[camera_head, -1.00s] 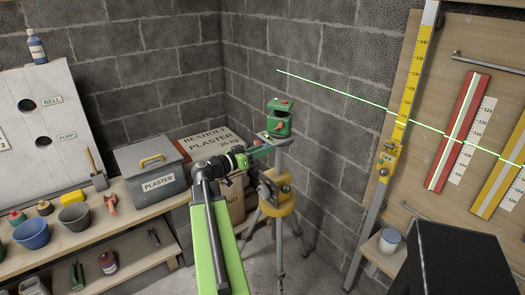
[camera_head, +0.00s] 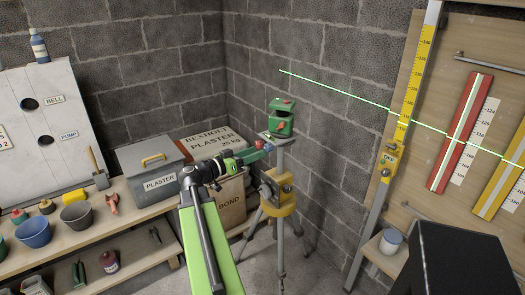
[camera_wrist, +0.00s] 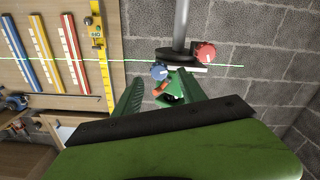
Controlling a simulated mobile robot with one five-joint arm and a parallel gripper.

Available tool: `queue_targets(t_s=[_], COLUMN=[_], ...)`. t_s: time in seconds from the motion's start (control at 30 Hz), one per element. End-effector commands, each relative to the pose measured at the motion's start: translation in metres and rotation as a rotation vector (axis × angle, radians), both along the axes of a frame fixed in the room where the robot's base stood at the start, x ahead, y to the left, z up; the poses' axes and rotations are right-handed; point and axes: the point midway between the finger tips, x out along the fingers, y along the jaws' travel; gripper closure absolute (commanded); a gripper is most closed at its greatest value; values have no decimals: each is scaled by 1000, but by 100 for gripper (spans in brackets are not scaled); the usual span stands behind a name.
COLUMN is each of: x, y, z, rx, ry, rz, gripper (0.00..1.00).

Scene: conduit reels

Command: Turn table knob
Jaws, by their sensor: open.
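A tripod (camera_head: 281,190) carries a pale plate with a green laser device (camera_head: 281,125) on top. A blue knob (camera_head: 268,147) and a red knob (camera_head: 260,143) show at the plate, just beyond my gripper (camera_head: 255,153). In the wrist view, my gripper's green fingers (camera_wrist: 158,85) are spread apart and empty. The blue knob (camera_wrist: 159,72) appears between the fingertips, with no contact visible. The red knob (camera_wrist: 204,54) lies to the right, beside the tripod pole (camera_wrist: 181,25). I cannot tell which knob is the table knob. Part of the device is hidden behind a finger.
The yellow tripod collar (camera_head: 278,191) is below the plate. A bench on the left holds a grey toolbox (camera_head: 153,170) and pots. Plaster boxes (camera_head: 230,198) stand behind my arm. A yellow measuring staff (camera_head: 411,95) stands right, crossed by a green laser line.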

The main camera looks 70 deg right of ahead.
Motion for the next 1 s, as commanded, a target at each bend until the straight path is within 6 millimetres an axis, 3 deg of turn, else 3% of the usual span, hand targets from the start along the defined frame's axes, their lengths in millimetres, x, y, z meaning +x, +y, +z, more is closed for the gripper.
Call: queue_targets(t_s=[0.2, 0.43, 0.6, 1.0], x=[36, 62, 69, 69], y=[54, 94, 105, 106], z=[0, 0, 0, 0], rx=[0, 0, 0, 0], ry=[0, 0, 0, 0], rz=[6, 4, 2, 0], gripper=[52, 52, 52, 52])
